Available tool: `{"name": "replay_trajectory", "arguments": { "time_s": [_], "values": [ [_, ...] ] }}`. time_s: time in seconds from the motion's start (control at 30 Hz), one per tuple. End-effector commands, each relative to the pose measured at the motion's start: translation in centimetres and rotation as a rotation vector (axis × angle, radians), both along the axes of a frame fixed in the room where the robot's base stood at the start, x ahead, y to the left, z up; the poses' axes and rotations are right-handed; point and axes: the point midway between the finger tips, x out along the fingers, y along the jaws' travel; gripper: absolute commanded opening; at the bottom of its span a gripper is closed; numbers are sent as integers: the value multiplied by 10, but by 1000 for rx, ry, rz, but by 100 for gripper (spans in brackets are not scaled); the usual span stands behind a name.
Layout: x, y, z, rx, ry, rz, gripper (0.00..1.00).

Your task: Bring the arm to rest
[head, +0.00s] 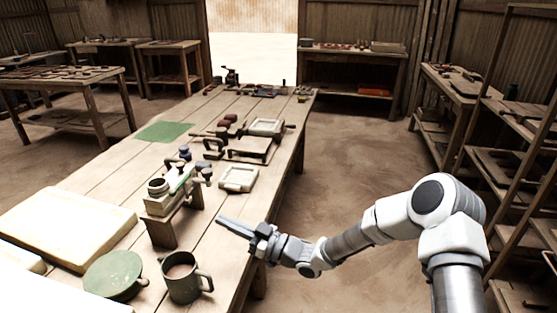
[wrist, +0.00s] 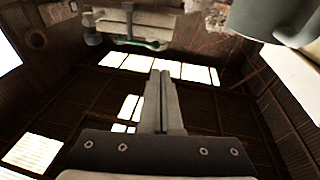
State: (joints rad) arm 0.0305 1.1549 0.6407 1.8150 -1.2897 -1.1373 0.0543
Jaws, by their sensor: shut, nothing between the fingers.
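My gripper (head: 235,228) is over the right edge of the long wooden table (head: 192,240) in the head view. It points left, and its fingers are together with nothing between them. In the wrist view my gripper (wrist: 162,85) shows its two fingers closed side by side, with dark walls and bright openings behind. My arm reaches in from the right of the head view, bent at the elbow. The small press on a wooden stand (head: 168,205) is to the left of the fingertips, apart from them.
A grey mug (head: 182,283) and a green round disc (head: 112,272) stand near the front. A white frame (head: 238,179) lies beyond my gripper. A pale slab (head: 62,228) is at the left. Shelves (head: 520,170) line the right. Open floor (head: 350,170) lies right of the table.

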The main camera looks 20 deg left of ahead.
Motion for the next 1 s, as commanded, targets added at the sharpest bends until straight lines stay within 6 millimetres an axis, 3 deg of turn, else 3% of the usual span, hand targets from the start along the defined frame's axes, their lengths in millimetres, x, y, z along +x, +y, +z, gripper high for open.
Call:
{"name": "replay_trajectory", "arguments": {
  "time_s": [0.27,0.47,0.77,1.0],
  "values": [
    [18,-10,4,-152,-29,-64,0],
    [54,-47,12,-425,-55,-220,0],
    [89,-143,48,-773,-26,-519,0],
    [83,-238,92,-969,73,-783,0]
  ]
}}
